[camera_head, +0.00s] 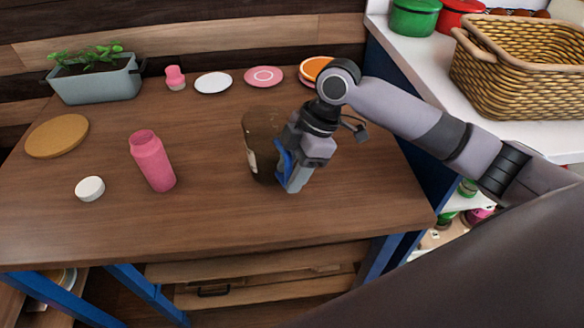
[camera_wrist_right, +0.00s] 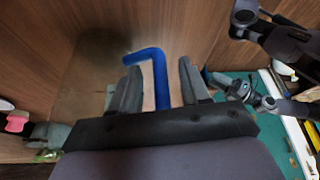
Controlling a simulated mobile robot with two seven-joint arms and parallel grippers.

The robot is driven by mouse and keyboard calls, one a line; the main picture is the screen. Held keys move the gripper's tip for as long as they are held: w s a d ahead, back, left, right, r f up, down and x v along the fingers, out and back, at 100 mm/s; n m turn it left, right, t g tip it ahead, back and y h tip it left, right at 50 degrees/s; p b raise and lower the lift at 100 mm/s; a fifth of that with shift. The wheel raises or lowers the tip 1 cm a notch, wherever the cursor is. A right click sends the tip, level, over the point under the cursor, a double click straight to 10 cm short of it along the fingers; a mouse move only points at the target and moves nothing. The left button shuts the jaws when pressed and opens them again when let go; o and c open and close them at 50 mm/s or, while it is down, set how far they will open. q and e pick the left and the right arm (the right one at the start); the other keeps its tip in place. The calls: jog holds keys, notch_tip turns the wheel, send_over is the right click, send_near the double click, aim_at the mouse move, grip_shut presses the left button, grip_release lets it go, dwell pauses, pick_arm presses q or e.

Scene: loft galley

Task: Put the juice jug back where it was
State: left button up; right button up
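The juice jug (camera_head: 262,140) is dark and see-through with a pale label, and stands upright on the wooden table. Its blue handle (camera_wrist_right: 160,75) is on the side facing my right gripper. My right gripper (camera_head: 289,180) reaches in from the right at the handle. In the right wrist view, the handle lies between the two fingers (camera_wrist_right: 158,88), with a gap on each side, so the gripper is open around it. Part of the jug is hidden behind the gripper in the head view. My left gripper is not in view.
A pink bottle (camera_head: 152,160) and a white lid (camera_head: 90,188) stand left of the jug. A round wooden board (camera_head: 57,136), a planter (camera_head: 98,84), a pink cup (camera_head: 175,78) and plates (camera_head: 213,83) are farther off. A wicker basket (camera_head: 520,75) sits on the right counter.

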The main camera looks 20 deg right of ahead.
jog(key=shift+r, duration=0.1)
jog(key=p+v, duration=0.1)
jog(key=v, duration=1.1)
jog(key=shift+s+a, duration=0.1)
